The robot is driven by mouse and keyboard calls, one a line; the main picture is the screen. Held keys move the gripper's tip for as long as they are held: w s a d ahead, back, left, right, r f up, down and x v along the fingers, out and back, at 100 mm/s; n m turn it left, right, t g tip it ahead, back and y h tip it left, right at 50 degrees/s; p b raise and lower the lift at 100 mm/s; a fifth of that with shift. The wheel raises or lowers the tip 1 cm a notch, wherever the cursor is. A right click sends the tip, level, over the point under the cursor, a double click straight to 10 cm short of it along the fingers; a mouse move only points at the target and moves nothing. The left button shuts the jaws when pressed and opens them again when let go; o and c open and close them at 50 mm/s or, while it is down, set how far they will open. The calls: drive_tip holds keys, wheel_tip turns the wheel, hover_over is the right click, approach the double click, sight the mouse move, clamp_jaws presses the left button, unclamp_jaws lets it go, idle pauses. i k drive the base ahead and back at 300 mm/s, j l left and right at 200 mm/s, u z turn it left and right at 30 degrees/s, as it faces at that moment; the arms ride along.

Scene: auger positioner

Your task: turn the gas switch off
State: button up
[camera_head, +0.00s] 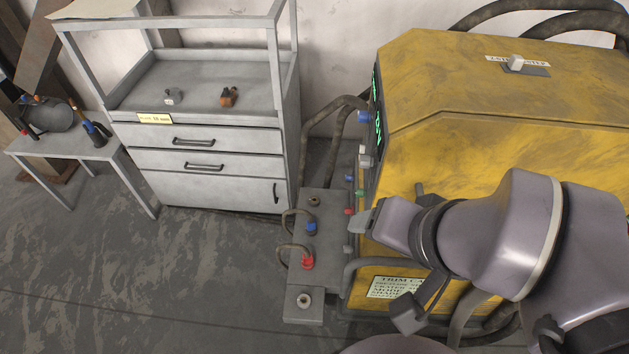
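A yellow, worn machine (450,75) fills the right side. A pale toggle (515,62) on a dark plate stands on its top; a small white label beside it is unreadable at this angle. The left-facing front panel has a blue knob (363,117), a light grey block-shaped control (366,161) and small green (360,193) and red (350,211) parts. I cannot tell which control is the gas switch, or its position. My gripper (400,262) is in front of the machine's lower left side, its fingers apart and nothing visible between them. My wrist hides part of the machine.
A grey ledge (318,255) with red and blue cable plugs juts out left of the machine. Thick hoses run behind it. A grey drawer cabinet (210,140) and a small side table (70,145) stand further left. The floor at lower left is clear.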

sight(360, 193)
drive_tip(key=j+z, duration=0.15)
drive_tip(key=j, duration=0.25)
drive_tip(key=j+u, duration=0.2)
drive_tip(key=j, duration=0.25)
drive_tip(key=i+j+u, duration=0.1)
drive_tip(key=j+u, duration=0.15)
drive_tip(key=j, duration=0.15)
